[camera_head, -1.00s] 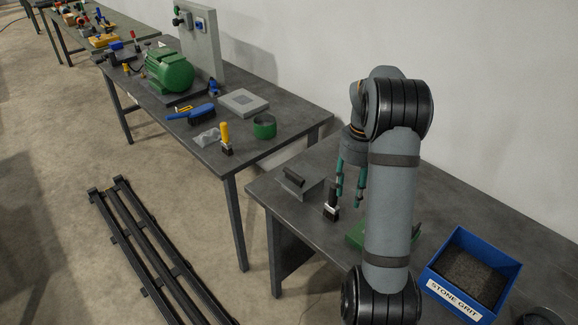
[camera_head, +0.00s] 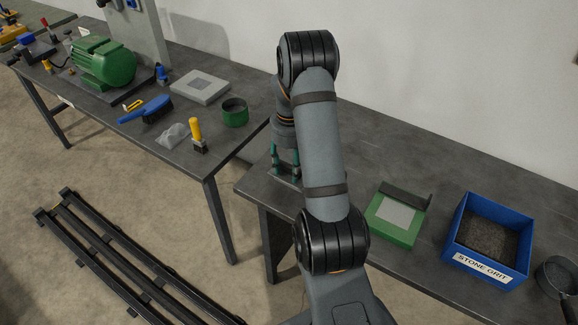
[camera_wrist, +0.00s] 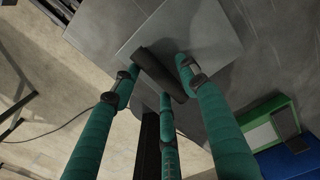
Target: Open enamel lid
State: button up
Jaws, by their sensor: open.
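A flat grey plate (camera_wrist: 205,35) with a dark bar-shaped handle (camera_wrist: 160,75) lies on the near grey bench; it looks like the enamel lid, though I cannot tell for sure. In the head view, part of this plate (camera_head: 287,179) shows below my gripper (camera_head: 285,160). In the wrist view, my gripper (camera_wrist: 160,73) has its three teal fingers spread and empty over the bar. One finger is on the right of the bar, two on its left and near side. I cannot tell whether any finger touches it.
A green box with a grey panel and dark flap (camera_head: 394,218) and a blue STONE GRIT bin (camera_head: 488,242) stand to the right on the bench (camera_head: 400,160). A second bench (camera_head: 165,145) at left holds a green motor (camera_head: 104,62), a yellow-handled tool (camera_head: 196,133) and a green ring (camera_head: 235,112).

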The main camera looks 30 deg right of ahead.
jog(key=shift+w, duration=0.1)
jog(key=shift+c, duration=0.7)
grip_shut()
